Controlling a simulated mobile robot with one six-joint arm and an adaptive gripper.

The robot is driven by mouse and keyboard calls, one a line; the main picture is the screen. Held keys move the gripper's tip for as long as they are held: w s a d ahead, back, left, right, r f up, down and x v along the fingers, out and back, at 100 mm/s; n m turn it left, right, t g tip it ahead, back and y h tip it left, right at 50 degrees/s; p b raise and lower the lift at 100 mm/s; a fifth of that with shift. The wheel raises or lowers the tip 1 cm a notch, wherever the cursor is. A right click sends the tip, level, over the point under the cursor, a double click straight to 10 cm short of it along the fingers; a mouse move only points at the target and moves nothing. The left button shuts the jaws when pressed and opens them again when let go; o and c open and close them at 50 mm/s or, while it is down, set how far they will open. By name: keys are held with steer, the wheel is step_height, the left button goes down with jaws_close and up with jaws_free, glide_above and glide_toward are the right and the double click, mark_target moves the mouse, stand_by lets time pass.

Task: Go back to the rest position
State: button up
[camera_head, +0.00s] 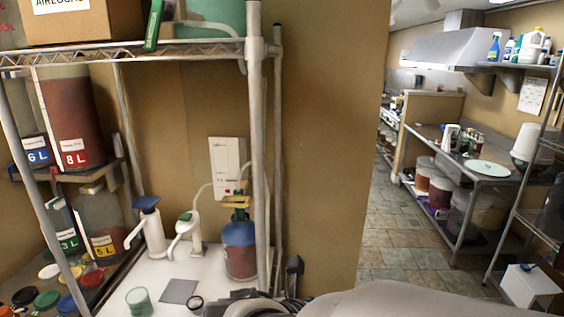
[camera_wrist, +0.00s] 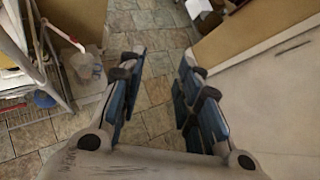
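My gripper (camera_wrist: 160,95) shows in the wrist view with its two blue-padded fingers spread wide apart. Nothing is between them; the tiled floor shows through the gap. In the head view a grey part of my arm crosses the bottom right, and I cannot make out the fingers there. The task names no object.
A metal shelf rack (camera_head: 256,130) stands close on the left, with an 8 L bucket (camera_head: 72,115) and a white worktop (camera_head: 150,280) holding pump bottles and a blue-topped jar (camera_head: 239,250). The tiled aisle (camera_head: 390,220) is open. A steel table (camera_head: 455,150) stands beyond.

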steer(key=s+d+f+m+g+y+b, duration=0.2)
steer(key=s+d+f+m+g, duration=0.15)
steer(key=s+d+m, duration=0.65)
steer(key=s+a+f+m+y+b, duration=0.2)
steer(key=s+a+m+y+b, duration=0.2)
steer(key=m, duration=1.6)
steer(key=s+a+t+y, duration=0.1)
steer(key=s, duration=0.1)
steer(key=shift+s+a+y, duration=0.2)
steer(key=shift+s+y, duration=0.1)
steer(key=shift+y, duration=0.1)
